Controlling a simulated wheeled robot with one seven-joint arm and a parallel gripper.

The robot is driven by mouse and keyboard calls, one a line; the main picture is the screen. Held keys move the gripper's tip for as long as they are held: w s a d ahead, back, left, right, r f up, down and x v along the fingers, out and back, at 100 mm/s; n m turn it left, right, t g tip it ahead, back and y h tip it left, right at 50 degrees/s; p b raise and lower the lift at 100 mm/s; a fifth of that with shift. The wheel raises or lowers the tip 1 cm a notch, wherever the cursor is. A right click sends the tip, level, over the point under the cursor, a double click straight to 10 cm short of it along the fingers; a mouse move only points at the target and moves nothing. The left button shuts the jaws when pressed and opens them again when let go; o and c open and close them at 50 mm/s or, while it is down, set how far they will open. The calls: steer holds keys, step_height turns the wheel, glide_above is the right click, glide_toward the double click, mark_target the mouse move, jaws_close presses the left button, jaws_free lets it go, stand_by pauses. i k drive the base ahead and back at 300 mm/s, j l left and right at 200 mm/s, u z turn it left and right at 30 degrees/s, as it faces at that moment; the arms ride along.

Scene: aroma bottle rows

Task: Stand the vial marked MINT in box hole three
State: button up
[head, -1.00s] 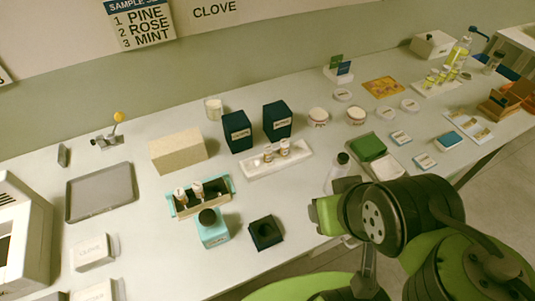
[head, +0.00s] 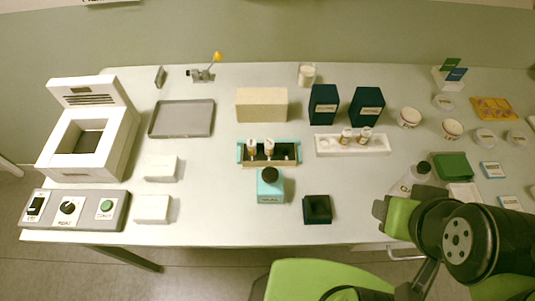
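The teal-edged box (head: 240,151) stands mid-table. Two white-capped vials, one on the left (head: 252,147) and one in the middle (head: 269,148), stand in it. The right part of the box shows a dark space with no tall vial. A white tray (head: 325,149) to its right holds two more vials, a left one (head: 346,136) and a right one (head: 365,135). The vial labels are too small to read, so I cannot tell which is MINT. My gripper (head: 384,210) is at the lower right, over the table's front edge, away from the vials. Its fingers are not clear.
A teal bottle (head: 270,187) with a black cap stands right in front of the box. A black holder (head: 317,209) is nearby. A beige block (head: 262,104) and dark boxes (head: 323,105) (head: 366,107) stand behind. A clear bottle (head: 412,178) stands close to my gripper.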

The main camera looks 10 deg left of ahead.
mark_target(284, 155)
steer(key=l+u, duration=0.1)
steer(key=u, duration=0.35)
steer(key=l+u, duration=0.1)
steer(key=u, duration=0.3)
steer(key=l+u, duration=0.15)
steer(key=u, duration=0.3)
steer(key=l+u, duration=0.1)
steer(key=u, duration=0.3)
steer(key=l+u, duration=0.1)
steer(key=u, duration=0.8)
steer(key=k+l, duration=0.05)
steer(key=k, duration=0.05)
